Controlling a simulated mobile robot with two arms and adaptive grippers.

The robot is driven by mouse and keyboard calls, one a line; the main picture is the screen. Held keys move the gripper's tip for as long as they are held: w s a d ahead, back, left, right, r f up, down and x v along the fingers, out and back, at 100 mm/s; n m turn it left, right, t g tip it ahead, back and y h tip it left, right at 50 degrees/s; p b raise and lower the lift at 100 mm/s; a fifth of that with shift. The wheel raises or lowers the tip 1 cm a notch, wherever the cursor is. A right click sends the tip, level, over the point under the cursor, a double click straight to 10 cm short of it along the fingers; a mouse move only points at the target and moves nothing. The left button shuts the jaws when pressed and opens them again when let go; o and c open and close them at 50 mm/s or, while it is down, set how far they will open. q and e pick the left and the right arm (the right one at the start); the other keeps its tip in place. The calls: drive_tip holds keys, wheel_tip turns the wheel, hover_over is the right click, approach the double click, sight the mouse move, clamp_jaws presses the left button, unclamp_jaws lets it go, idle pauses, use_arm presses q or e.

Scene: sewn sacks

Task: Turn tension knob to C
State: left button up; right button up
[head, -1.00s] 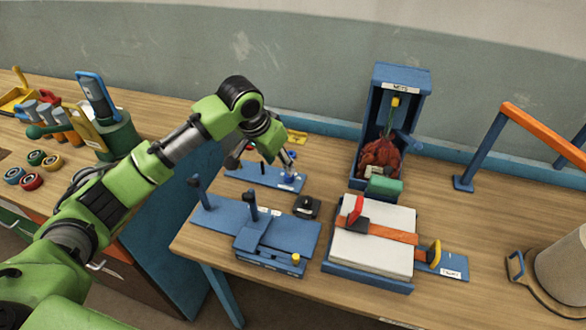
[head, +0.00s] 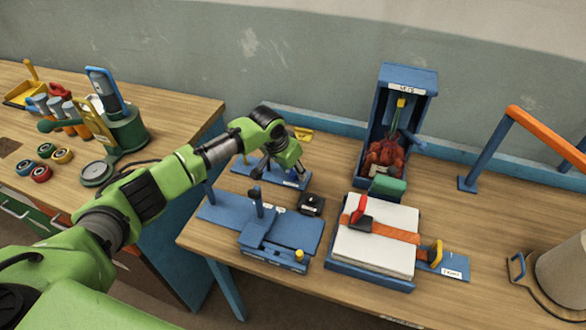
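My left gripper (head: 277,170) points down over this board, behind and left of the black box. My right gripper is not in view.
The blue clamp fixture (head: 275,238) with upright handles stands in front. A white pad with an orange strap (head: 378,245) lies to its right. A tall blue box (head: 405,80) holds a red sack (head: 386,157). An orange-topped rail (head: 545,135) stands at right.

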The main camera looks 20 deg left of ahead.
use_arm(q)
drive_tip(key=shift+w+f, duration=0.15)
drive_tip(key=shift+f, duration=0.15)
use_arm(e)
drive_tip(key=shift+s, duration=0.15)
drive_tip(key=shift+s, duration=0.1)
use_arm(q)
drive_tip(key=c, duration=1.1)
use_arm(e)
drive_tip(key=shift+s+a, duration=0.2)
